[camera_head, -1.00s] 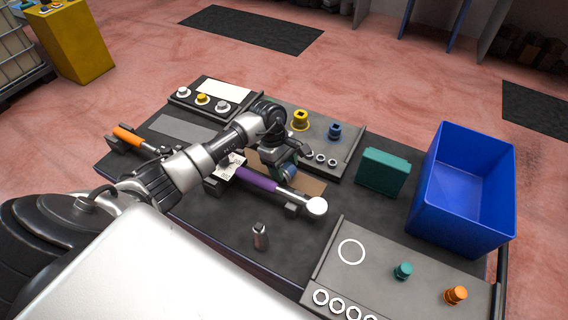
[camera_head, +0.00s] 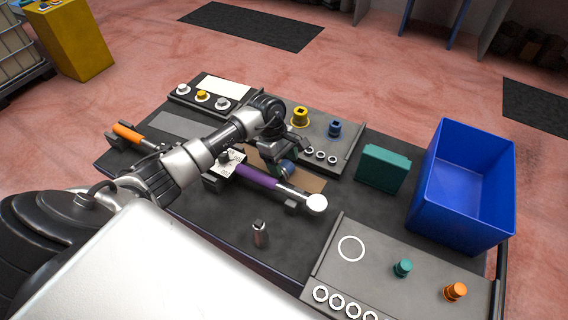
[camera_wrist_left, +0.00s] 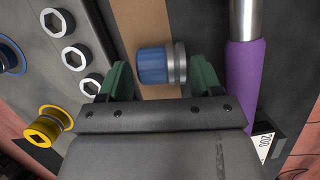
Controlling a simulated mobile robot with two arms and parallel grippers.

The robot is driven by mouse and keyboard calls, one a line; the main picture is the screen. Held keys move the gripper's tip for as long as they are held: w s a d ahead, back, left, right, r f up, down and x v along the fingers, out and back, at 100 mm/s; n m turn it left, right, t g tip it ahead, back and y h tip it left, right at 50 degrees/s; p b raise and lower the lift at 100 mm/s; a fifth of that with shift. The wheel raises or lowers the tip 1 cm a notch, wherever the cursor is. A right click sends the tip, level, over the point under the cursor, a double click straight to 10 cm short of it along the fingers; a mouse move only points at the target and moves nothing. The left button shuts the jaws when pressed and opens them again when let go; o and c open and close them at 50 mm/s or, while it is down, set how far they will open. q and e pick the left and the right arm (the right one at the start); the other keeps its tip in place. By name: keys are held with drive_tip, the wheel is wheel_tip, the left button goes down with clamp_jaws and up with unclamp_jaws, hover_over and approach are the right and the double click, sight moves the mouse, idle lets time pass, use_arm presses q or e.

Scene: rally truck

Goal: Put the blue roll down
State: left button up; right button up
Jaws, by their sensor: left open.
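The blue roll (camera_wrist_left: 153,66) has a silver ring at one end. In the left wrist view it lies on its side on a tan strip (camera_wrist_left: 143,20), between the two green fingers. In the head view the roll (camera_head: 288,168) shows only partly, below my left gripper (camera_head: 284,160). In the left wrist view my left gripper (camera_wrist_left: 161,72) is open, with gaps between its fingers and the roll. My right gripper is in neither view.
A purple-handled tool (camera_head: 256,177) lies close beside the roll. A grey tray (camera_head: 318,135) behind holds a yellow piece (camera_head: 300,117) and a blue piece (camera_head: 335,128). A teal box (camera_head: 381,168) and blue bin (camera_head: 428,205) stand to the right.

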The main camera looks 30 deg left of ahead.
sight(282, 164)
use_arm(q)
drive_tip(key=shift+o, duration=0.2)
drive_tip(key=b+v, duration=0.2)
drive_tip(key=v, duration=0.8)
drive_tip(key=shift+r, duration=0.2)
drive_tip(key=d+y+b, duration=0.1)
drive_tip(key=b, duration=0.1)
drive_tip(key=f+y+b, duration=0.1)
drive_tip(key=b, duration=0.1)
drive_tip(key=d+y+b, duration=0.1)
drive_tip(key=shift+s+d+f+b, duration=0.15)
drive_tip(key=shift+d+f+b, duration=0.1)
drive_tip(key=shift+d+b, duration=0.15)
drive_tip(key=shift+d+f+y, duration=0.1)
drive_tip(key=shift+f+y, duration=0.05)
drive_tip(key=shift+y, duration=0.15)
drive_tip(key=shift+f, duration=0.4)
wheel_tip(282, 164, down, 4)
drive_tip(key=shift+s+f+p, duration=0.1)
drive_tip(key=shift+p, duration=0.35)
drive_tip(key=f+p, duration=0.1)
drive_tip(key=f, duration=0.3)
drive_tip(key=shift+a+p, duration=0.2)
drive_tip(key=shift+p, duration=0.15)
drive_tip(key=shift+f, duration=0.65)
drive_tip(key=c, duration=0.8)
drive_tip(key=shift+r, duration=0.1)
drive_tip(key=shift+c, duration=0.2)
